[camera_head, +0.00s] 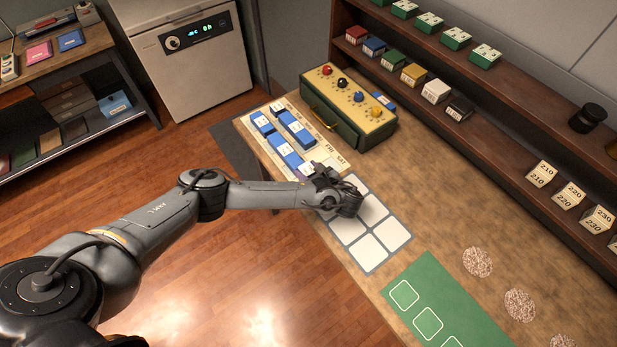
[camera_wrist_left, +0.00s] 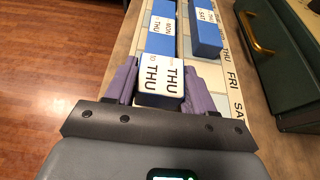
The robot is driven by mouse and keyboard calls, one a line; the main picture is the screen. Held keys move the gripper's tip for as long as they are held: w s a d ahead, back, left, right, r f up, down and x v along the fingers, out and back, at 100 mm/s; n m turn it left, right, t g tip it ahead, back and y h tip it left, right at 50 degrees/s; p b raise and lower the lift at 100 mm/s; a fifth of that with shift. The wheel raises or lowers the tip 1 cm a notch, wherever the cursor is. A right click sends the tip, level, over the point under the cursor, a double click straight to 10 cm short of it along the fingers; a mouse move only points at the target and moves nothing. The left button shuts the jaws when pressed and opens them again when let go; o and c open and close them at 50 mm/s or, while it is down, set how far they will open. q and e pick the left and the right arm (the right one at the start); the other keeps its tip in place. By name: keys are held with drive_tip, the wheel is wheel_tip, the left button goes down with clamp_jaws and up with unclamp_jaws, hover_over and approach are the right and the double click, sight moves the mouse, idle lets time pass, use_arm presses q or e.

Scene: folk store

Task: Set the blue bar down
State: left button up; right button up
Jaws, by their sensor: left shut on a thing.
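My left gripper (camera_head: 322,178) is at the near end of the day-marked strip board (camera_head: 330,152). In the left wrist view its purple fingers (camera_wrist_left: 162,82) are shut on a short blue bar (camera_wrist_left: 162,78) with a white label reading THU. The held bar lines up behind a longer blue bar (camera_wrist_left: 160,40) labelled MON and THU; whether they touch, or whether the held bar rests on the board, I cannot tell. Another blue bar (camera_wrist_left: 207,36) lies in the column to the right. My right gripper is not in view.
A white-square mat (camera_head: 368,250) and a green mat (camera_head: 440,305) lie nearer. A shelf (camera_head: 490,105) lines the table's right side.

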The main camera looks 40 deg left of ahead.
use_arm(q)
drive_tip(key=shift+f+b, duration=0.3)
drive_tip(key=shift+f, duration=1.55)
drive_tip(key=shift+f, duration=0.2)
drive_tip(key=o, duration=1)
drive_tip(key=shift+r, duration=0.15)
